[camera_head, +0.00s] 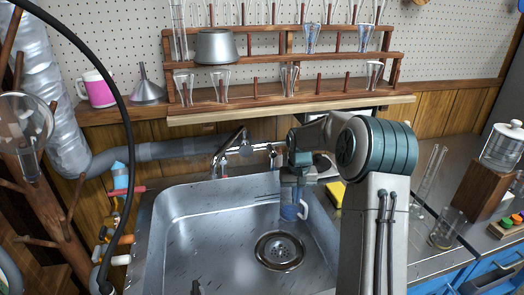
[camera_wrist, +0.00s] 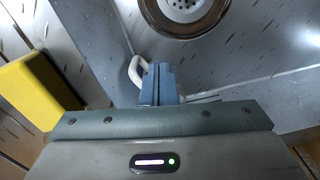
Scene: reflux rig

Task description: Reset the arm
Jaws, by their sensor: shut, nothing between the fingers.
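My gripper (camera_head: 290,212) hangs over the back right part of the steel sink (camera_head: 190,225), pointing down. In the wrist view its blue-grey fingers (camera_wrist: 161,80) are together, with nothing seen between them. A small white curved piece, like a handle (camera_head: 304,210), shows right beside the fingers. It also shows next to them in the wrist view (camera_wrist: 135,70); what it belongs to is hidden. My arm bends over the sink's right edge.
The drain (camera_head: 279,250) lies in front of the gripper. The faucet (camera_head: 245,148) is behind it. A yellow sponge (camera_head: 336,193) sits on the sink's right rim. Glassware (camera_head: 447,228) stands on the right counter. A wooden rack (camera_head: 290,92) with glasses is at the back.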

